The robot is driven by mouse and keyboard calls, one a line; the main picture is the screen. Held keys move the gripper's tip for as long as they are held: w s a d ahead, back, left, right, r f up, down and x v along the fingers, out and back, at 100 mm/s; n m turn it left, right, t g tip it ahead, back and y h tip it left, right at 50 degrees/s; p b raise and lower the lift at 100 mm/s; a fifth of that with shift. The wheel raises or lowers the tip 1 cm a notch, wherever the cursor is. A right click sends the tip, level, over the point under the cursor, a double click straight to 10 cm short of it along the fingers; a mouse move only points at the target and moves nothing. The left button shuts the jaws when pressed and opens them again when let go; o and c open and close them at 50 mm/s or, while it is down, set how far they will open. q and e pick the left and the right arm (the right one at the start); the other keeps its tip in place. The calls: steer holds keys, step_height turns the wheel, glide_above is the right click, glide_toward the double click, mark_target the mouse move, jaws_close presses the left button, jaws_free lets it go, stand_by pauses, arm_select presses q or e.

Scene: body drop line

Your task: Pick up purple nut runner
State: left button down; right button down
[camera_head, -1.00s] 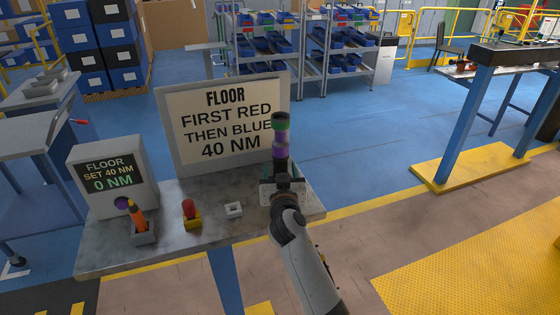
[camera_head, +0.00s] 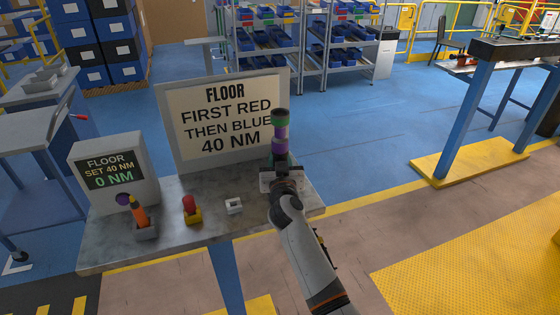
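The purple nut runner (camera_head: 280,133), with a dark top and green bands, stands upright at the right end of the grey bench (camera_head: 175,247). My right gripper (camera_head: 281,175) is at its lower end and appears shut on it. The gripper and wrist hide the tool's base, so I cannot see whether it touches the bench. An orange tool (camera_head: 139,214) is in a grey holder and a red tool (camera_head: 189,204) in a yellow holder, both farther left. A small white holder (camera_head: 233,206) is empty. My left gripper is out of view.
A sign (camera_head: 225,120) reading "first red then blue 40 NM" stands close behind the tool. A display box (camera_head: 115,175) showing 0 NM stands at the bench's left. Open blue floor lies behind the bench, with a blue-legged table (camera_head: 465,120) on the right.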

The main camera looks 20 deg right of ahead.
mark_target(279, 128)
step_height(279, 128, up, 10)
steer(key=shift+r+b, duration=0.15)
steer(key=shift+b, duration=0.15)
stand_by(0.3)
steer(key=c, duration=1.5)
jaws_free()
jaws_close()
